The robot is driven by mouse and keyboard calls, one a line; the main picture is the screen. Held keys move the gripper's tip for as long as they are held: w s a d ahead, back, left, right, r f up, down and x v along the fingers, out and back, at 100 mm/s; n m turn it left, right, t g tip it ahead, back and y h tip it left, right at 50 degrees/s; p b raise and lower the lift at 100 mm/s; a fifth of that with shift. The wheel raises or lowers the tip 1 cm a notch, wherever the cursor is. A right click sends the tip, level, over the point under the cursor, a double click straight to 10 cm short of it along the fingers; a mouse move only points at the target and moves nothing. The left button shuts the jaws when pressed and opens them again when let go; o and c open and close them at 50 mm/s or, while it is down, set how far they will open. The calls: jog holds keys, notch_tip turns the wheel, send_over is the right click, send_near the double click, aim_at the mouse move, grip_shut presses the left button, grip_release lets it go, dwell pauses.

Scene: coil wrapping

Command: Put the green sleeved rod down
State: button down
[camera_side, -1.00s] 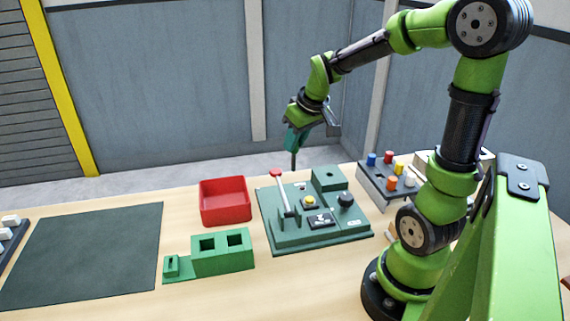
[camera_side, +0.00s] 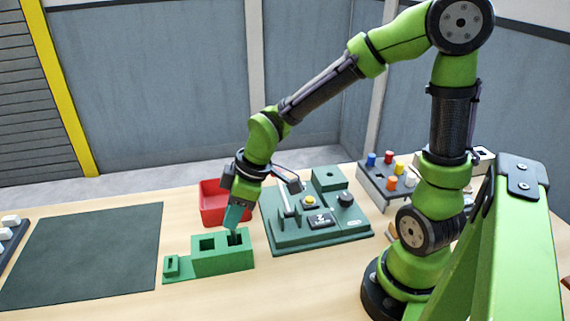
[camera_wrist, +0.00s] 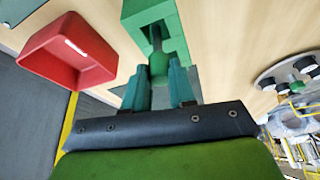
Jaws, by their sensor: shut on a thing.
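The green sleeved rod (camera_wrist: 158,64) is between the fingers of my gripper (camera_side: 235,218), which is shut on it. In the wrist view it runs from the fingertips toward an opening in the green block (camera_side: 222,262). In the side view my gripper is just above the right square hole of this block, tilted a little. The rod's lower end is at or in that hole; how deep it is I cannot tell. The block's left square hole (camera_side: 207,244) looks empty. The block also shows in the wrist view (camera_wrist: 148,12).
A red bin (camera_side: 210,212) stands behind the block. A green machine base (camera_side: 290,238) with a lever and knobs is close on the right. A grey rack (camera_side: 375,186) with coloured pegs is farther right. A dark mat (camera_side: 85,255) lies flat on the left.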

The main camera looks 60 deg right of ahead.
jog(key=shift+f, duration=2.2)
jog(key=shift+f, duration=0.2)
jog(key=c, duration=0.9)
grip_release()
jog(key=shift+r, duration=0.15)
jog(key=s+d+r+m+t, duration=0.1)
jog(key=s+d+r+m, duration=0.1)
jog(key=r, duration=0.3)
jog(key=s+d+r+m+t, duration=0.1)
jog(key=s+r+m, duration=0.4)
jog(key=r, duration=0.1)
jog(key=s+d+r+m+t, duration=0.1)
jog(key=s+d+r+m, duration=0.1)
jog(key=r, duration=0.4)
jog(key=shift+s+d+m+t, duration=0.15)
jog(key=shift+s+m, duration=0.3)
jog(key=shift+s, duration=0.15)
jog(key=shift+s+d+m+t, duration=0.15)
jog(key=shift+s+m, duration=0.3)
jog(key=shift+s, duration=0.1)
